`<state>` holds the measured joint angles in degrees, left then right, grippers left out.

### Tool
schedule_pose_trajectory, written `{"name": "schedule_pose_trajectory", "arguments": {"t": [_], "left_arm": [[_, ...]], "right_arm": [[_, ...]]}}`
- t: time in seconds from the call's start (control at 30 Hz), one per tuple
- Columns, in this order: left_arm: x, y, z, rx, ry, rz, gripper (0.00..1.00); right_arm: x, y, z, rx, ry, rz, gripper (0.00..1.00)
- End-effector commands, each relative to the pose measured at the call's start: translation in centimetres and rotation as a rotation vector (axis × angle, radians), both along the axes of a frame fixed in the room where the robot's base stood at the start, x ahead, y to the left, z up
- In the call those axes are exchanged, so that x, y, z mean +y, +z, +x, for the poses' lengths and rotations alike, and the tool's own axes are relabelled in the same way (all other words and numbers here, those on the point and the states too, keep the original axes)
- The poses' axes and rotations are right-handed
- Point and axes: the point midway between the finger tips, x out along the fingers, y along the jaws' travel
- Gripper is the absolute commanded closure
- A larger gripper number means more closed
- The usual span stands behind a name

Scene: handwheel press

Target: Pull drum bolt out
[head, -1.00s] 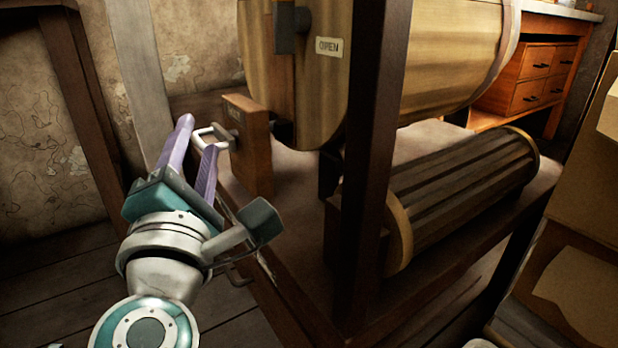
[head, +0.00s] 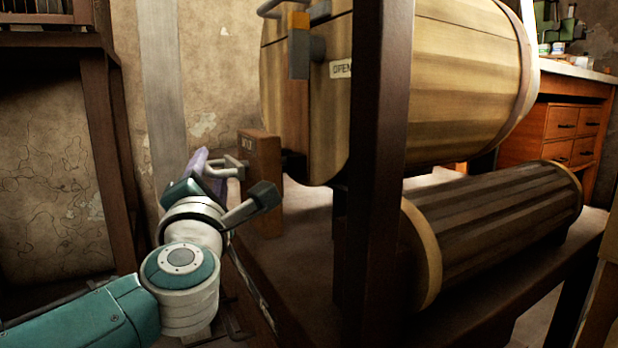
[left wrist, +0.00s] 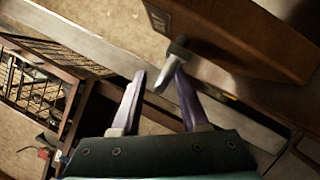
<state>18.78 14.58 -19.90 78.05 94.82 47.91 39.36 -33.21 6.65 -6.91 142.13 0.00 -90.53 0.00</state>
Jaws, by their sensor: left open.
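A dark rod end shows between the block and the wooden drum (head: 440,85), which carries an OPEN label. My left gripper (head: 203,165) is at the handle; its purple fingers partly overlap each other in the head view. In the left wrist view my left gripper (left wrist: 160,72) is open, with the handle (left wrist: 172,66) reaching between the fingertips, close to the right finger. Contact cannot be told. My right gripper is not in view.
A dark upright post (head: 378,170) stands in front of the drum. A slatted roller (head: 490,225) lies below it on the wooden frame. An orange drawer cabinet (head: 560,125) stands at back right. A dark wooden stand (head: 105,140) is at left, with open floor before it.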

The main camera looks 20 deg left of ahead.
Motion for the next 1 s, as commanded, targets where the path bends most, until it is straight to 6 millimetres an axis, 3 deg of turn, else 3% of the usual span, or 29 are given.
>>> {"name": "schedule_pose_trajectory", "arguments": {"t": [0.27,0.67,1.0], "left_arm": [[0.08,0.07,0.14,0.001,0.000,0.000,0.57],[0.04,0.10,0.12,0.000,-0.001,0.000,1.00],[0.04,0.20,0.13,-0.003,-0.001,0.000,1.00]], "right_arm": [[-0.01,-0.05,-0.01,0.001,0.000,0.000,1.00],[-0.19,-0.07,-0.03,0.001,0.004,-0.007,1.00],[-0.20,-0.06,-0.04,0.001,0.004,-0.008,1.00]]}}
